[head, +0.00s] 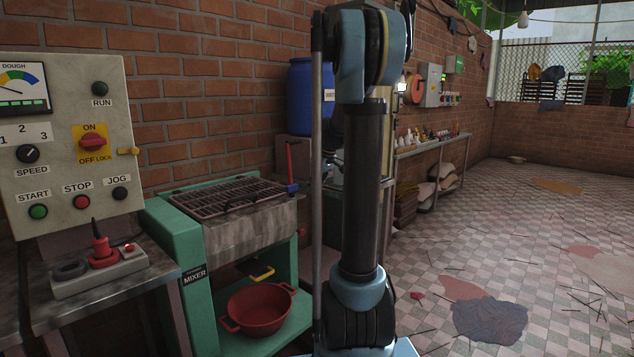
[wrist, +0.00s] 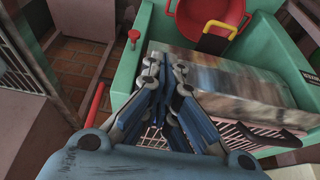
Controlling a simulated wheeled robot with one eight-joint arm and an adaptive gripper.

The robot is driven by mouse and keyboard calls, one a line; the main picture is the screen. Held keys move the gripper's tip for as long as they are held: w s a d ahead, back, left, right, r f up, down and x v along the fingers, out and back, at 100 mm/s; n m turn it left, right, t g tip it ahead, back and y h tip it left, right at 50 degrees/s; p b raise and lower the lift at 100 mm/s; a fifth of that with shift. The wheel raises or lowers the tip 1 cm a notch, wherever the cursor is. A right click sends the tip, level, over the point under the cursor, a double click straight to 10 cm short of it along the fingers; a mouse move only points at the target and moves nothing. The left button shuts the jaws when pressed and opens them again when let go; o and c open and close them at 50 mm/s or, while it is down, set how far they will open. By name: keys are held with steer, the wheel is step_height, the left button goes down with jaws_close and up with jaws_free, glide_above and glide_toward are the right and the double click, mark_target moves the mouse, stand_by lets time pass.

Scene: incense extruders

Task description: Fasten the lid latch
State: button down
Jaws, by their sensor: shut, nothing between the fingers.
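The mixer's lid is a dark grate (head: 228,196) over a metal trough (head: 250,228) in a green frame (head: 195,262). In the wrist view, part of the grate (wrist: 258,135) shows beside the worn trough side (wrist: 225,82). My gripper (wrist: 165,76) is shut and empty, its blue fingers over the trough's end. In the head view only a small blue part of it (head: 292,187) shows at the grate's right corner, mostly behind my arm. I cannot clearly make out a lid latch; my fingers may hide it. A red knob (wrist: 134,36) sits on the green frame.
A yellow handle (head: 263,273) is below the trough, above a red pot (head: 260,308) on the lower shelf. A red bar (wrist: 95,104) stands close beside my gripper. The control panel (head: 70,140) is at left. The tiled floor at right is mostly open.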

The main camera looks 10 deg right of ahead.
mark_target(295, 190)
steer(key=shift+w+a+f, duration=0.2)
steer(key=shift+w+a, duration=0.25)
steer(key=shift+w, duration=0.15)
steer(key=shift+w+a+f, duration=0.25)
steer(key=shift+w+a, duration=0.2)
steer(key=shift+w, duration=0.2)
steer(key=shift+w+a+f, duration=0.2)
steer(key=shift+w+a, duration=0.25)
steer(key=shift+w, duration=0.15)
steer(key=shift+a, duration=0.15)
steer(key=shift+w, duration=0.1)
